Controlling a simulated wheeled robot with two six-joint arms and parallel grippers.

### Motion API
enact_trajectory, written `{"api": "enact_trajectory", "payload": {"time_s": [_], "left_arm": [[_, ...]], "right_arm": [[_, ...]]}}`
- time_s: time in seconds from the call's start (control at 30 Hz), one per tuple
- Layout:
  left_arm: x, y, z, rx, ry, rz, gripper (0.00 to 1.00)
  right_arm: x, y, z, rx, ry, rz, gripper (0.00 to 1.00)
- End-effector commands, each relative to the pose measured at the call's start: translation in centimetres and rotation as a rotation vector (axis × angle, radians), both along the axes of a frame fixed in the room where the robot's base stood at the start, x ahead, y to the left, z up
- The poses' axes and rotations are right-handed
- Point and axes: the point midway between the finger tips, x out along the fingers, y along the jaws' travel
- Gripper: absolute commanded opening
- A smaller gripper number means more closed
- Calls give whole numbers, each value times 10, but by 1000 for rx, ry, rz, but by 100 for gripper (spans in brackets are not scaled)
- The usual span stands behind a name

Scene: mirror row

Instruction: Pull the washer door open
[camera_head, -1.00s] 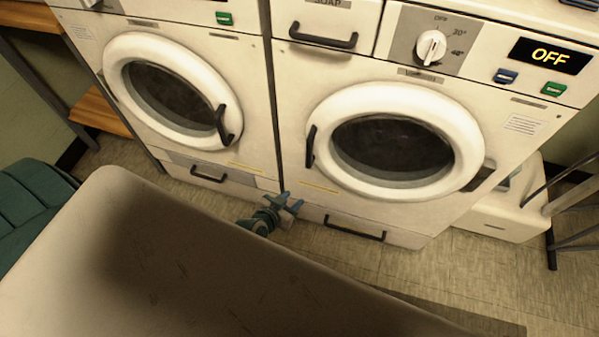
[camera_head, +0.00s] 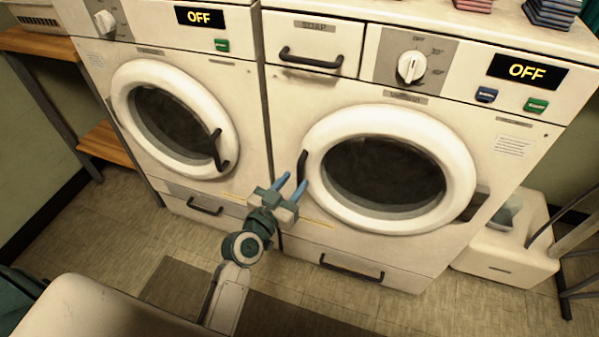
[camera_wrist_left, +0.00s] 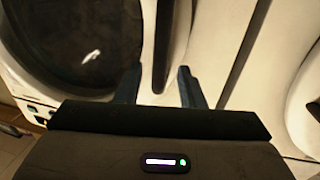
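The washer (camera_head: 480,185) is the right machine, with a soap drawer and a dial. Its round white-rimmed door (camera_head: 445,140) is shut. The black door handle (camera_head: 302,166) is on the door's left edge. My left gripper (camera_head: 293,180) is open, its two blue fingers apart, just below and beside the handle in the head view. In the left wrist view the handle (camera_wrist_left: 163,45) stands in the gap between the fingers (camera_wrist_left: 158,88). I cannot tell whether a finger touches it. My right gripper is not in view.
A second machine (camera_head: 110,70) with a shut round door stands to the left. A soap drawer (camera_head: 318,45) is above the washer door and a lower handle (camera_head: 351,267) below it. A white bin (camera_head: 515,255) stands at the right.

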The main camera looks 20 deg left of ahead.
Motion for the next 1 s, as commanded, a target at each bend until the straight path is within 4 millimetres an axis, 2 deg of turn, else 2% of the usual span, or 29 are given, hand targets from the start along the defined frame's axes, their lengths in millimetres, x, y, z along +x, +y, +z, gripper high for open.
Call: {"api": "enact_trajectory", "payload": {"time_s": [0.1, 0.23, 0.6, 0.67, 0.8, 1.0], "left_arm": [[20, -5, 1, 0, -1, 0, 36], [32, -8, 0, 0, 0, 0, 36], [38, -9, 0, 0, 1, 0, 36], [38, -9, 0, 0, 1, 0, 26], [38, -9, 0, 0, 1, 0, 0], [37, -9, -1, 0, 1, 0, 0]], "right_arm": [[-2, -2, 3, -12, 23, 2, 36], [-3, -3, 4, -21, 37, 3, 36], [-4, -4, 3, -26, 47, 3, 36], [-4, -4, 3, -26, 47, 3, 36], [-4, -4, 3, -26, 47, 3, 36], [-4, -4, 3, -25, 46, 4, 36]]}}
